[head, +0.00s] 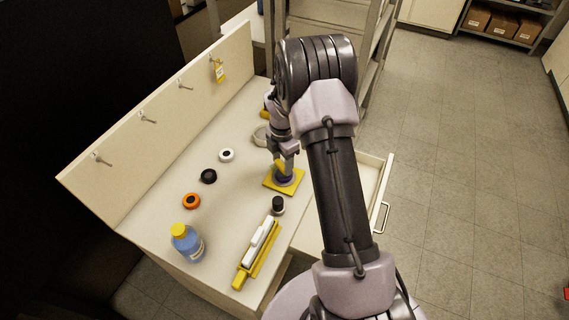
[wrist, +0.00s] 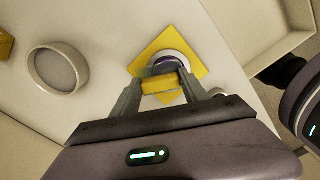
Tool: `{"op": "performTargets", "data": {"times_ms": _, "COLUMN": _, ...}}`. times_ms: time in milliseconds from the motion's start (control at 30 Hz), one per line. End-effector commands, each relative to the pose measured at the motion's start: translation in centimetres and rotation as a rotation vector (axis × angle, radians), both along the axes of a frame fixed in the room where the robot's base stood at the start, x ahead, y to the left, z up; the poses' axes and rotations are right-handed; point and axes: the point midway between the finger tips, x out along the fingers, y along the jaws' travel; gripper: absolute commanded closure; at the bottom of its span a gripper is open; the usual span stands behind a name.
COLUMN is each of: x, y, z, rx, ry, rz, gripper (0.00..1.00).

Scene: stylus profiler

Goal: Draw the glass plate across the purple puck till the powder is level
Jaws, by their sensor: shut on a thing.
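The purple puck (head: 286,181) sits on a yellow square mat (head: 298,186) near the bench's right edge. In the wrist view the puck (wrist: 165,64) shows a purple rim and a pale top edge on the mat (wrist: 196,66). My gripper (wrist: 162,84) is shut on a yellow block, which seems to be the grip of the glass plate (wrist: 160,84). It is over the near side of the puck in that view. The clear glass cannot be made out, and the powder is mostly hidden. I cannot tell whether the plate touches the puck. My gripper (head: 283,161) also shows in the head view.
A round dish (head: 260,135) stands behind the mat. A dark-capped jar (head: 278,206) stands in front, near a yellow holder (head: 243,272). An open drawer (head: 383,195) juts right.

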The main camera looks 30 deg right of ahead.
Motion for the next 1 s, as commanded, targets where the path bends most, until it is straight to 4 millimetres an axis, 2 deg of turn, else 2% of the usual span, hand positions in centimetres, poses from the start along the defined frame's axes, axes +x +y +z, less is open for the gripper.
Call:
{"op": "performTargets", "data": {"times_ms": 267, "x": 0.0, "y": 0.0, "z": 0.0, "rx": 0.0, "ry": 0.0, "rz": 0.0, "gripper": 1.0}}
{"op": "performTargets", "data": {"times_ms": 600, "x": -1.4, "y": -0.2, "z": 0.0, "rx": 0.0, "ry": 0.001, "rz": 0.0, "gripper": 1.0}}
{"op": "performTargets", "data": {"times_ms": 833, "x": -1.4, "y": -0.2, "z": 0.0, "rx": 0.0, "ry": 0.0, "rz": 0.0, "gripper": 1.0}}
{"op": "performTargets", "data": {"times_ms": 1000, "x": -1.4, "y": -0.2, "z": 1.3, "rx": 0.0, "ry": 0.0, "rz": 0.0, "gripper": 1.0}}
